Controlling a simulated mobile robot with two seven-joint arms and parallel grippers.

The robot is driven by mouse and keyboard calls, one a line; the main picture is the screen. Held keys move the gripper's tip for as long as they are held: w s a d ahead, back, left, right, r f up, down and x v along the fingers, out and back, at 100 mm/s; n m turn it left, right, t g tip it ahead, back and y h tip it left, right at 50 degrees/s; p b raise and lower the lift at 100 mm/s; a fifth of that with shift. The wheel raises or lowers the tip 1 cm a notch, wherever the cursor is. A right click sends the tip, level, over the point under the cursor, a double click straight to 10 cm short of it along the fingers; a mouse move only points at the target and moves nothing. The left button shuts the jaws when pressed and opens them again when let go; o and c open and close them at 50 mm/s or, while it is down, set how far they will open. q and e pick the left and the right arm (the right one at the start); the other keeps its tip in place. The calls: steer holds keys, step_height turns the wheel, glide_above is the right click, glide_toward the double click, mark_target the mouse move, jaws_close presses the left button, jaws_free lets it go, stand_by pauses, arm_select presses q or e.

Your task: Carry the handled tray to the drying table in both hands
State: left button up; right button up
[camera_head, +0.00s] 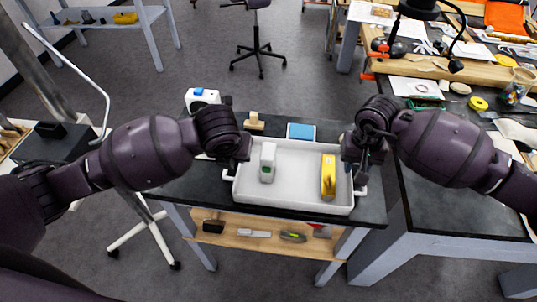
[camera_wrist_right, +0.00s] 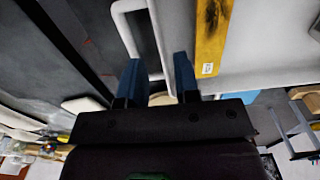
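The handled tray (camera_head: 300,202) is light grey and shallow and stands level on a dark-topped table (camera_head: 190,190). It holds a white-and-green device (camera_head: 267,162) at the left and a yellow item (camera_head: 328,177) at the right. My right gripper (camera_head: 358,178) is at the tray's right handle (camera_head: 361,190). In the right wrist view its blue fingers (camera_wrist_right: 158,62) are apart, close to the white handle (camera_wrist_right: 124,30). My left gripper (camera_head: 234,168) is at the left handle (camera_head: 227,175); its fingers are too small and dark to read. I cannot tell which table is the drying table.
A blue-topped box (camera_head: 301,131), a wooden block (camera_head: 254,122) and a white device (camera_head: 202,97) stand behind the tray. A dark bench (camera_head: 440,205) with cluttered tools adjoins at the right. A wheeled stool (camera_head: 258,40) stands behind on open floor.

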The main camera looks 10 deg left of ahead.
step_height(320, 180, up, 7)
steer(key=shift+f, duration=0.2)
stand_by(0.5)
